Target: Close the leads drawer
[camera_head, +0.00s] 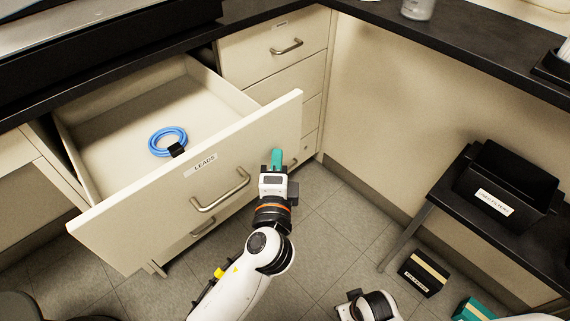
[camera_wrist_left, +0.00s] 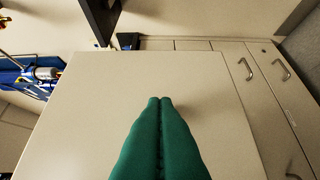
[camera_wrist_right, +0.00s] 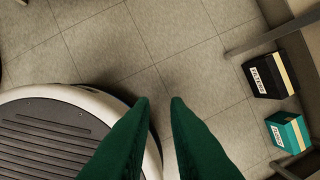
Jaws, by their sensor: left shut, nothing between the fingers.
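The leads drawer (camera_head: 120,215) stands pulled out in the head view, its inside showing. Its cream front carries a LEADS label (camera_head: 205,162) and a bar handle (camera_head: 221,190). A coil of blue lead (camera_head: 168,141) with a black tie lies inside. My left gripper (camera_head: 277,157) is shut and empty at the right end of the drawer front, right of the handle. In the left wrist view its green fingers (camera_wrist_left: 160,100) are together before a cream panel; contact cannot be told. My right gripper (camera_wrist_right: 160,101) is open and empty above the floor, away from the drawer.
Closed drawers (camera_head: 275,50) sit right of the leads drawer, under the dark worktop (camera_head: 440,45). A black bin (camera_head: 505,185) stands on a low dark table at the right. Small boxes, one black (camera_head: 424,272) and one teal (camera_head: 472,310), are on the floor. The middle floor is clear.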

